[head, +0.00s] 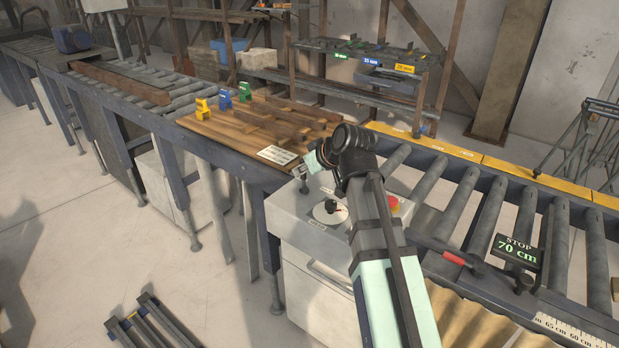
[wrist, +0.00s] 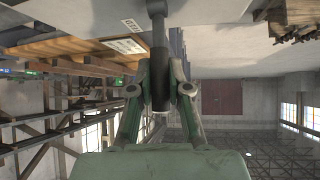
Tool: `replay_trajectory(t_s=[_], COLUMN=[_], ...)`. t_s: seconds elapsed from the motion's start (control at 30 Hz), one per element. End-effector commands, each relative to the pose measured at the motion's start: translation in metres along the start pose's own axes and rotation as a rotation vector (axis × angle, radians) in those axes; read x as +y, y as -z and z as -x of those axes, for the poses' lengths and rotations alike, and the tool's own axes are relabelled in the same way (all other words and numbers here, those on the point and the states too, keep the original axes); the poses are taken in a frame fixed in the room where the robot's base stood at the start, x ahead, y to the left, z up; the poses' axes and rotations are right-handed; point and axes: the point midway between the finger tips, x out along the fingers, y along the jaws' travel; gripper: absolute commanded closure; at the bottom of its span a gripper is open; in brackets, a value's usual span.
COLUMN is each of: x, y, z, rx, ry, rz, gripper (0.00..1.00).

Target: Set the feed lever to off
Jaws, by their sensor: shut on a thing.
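In the wrist view my gripper (wrist: 160,95) is shut on a dark upright rod, which I take to be the feed lever (wrist: 157,28). The rod runs from the top edge of the picture down between the two fingers, and its grey lower end shows below them. In the head view my gripper (head: 308,170) is at the back left of the grey control box (head: 288,213), mostly hidden by my wrist.
The box top carries a white dial with a black knob (head: 331,208) and a red button (head: 393,202), close to my arm. A wooden board (head: 215,133) with stock and coloured blocks lies behind left. A roller conveyor with a red-handled stop (head: 453,257) is at right.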

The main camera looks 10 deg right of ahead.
Motion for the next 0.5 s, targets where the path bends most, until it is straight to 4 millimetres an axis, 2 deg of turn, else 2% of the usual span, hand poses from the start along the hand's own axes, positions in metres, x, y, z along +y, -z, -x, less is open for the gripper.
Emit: replay_trajectory(t_s=[0.43,0.47,0.5], x=[-0.0003,-0.0003,-0.0003], y=[0.0014,0.0015,0.0015], z=[-0.0009,-0.0009,-0.0009], rx=[0.045,0.045,0.045], ry=[0.006,0.006,0.006], rz=[-0.006,-0.007,-0.007], gripper=[1.0,0.76,0.62])
